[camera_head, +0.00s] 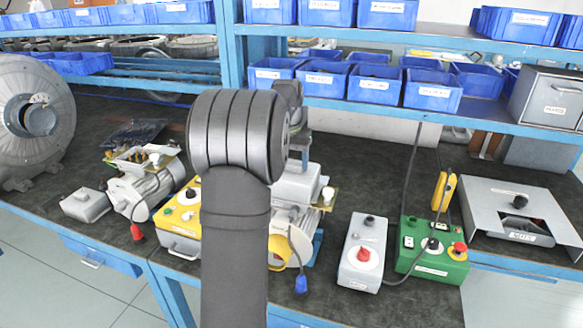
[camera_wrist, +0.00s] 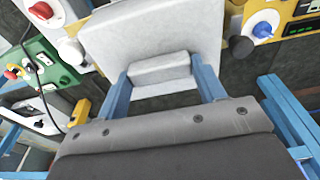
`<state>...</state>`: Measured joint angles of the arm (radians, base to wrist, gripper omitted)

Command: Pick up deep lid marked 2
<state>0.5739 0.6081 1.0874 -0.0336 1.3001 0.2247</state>
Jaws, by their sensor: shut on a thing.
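A light grey lid (camera_wrist: 108,35) with a raised grey block on it fills the top middle of the wrist view. My gripper (camera_wrist: 160,70) has its two blue fingers on either side of that block and is shut on it. In the head view a grey lid-like box (camera_head: 300,183) shows just right of my dark arm, above a yellow-sided unit (camera_head: 283,248).
A grey box with a red knob (camera_head: 363,255) and a green control box (camera_head: 432,250) stand to the right. A yellow control box (camera_head: 180,222) and a small motor (camera_head: 145,188) stand left. A metal housing (camera_head: 521,212) lies far right. Shelves with blue bins (camera_head: 433,90) run behind.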

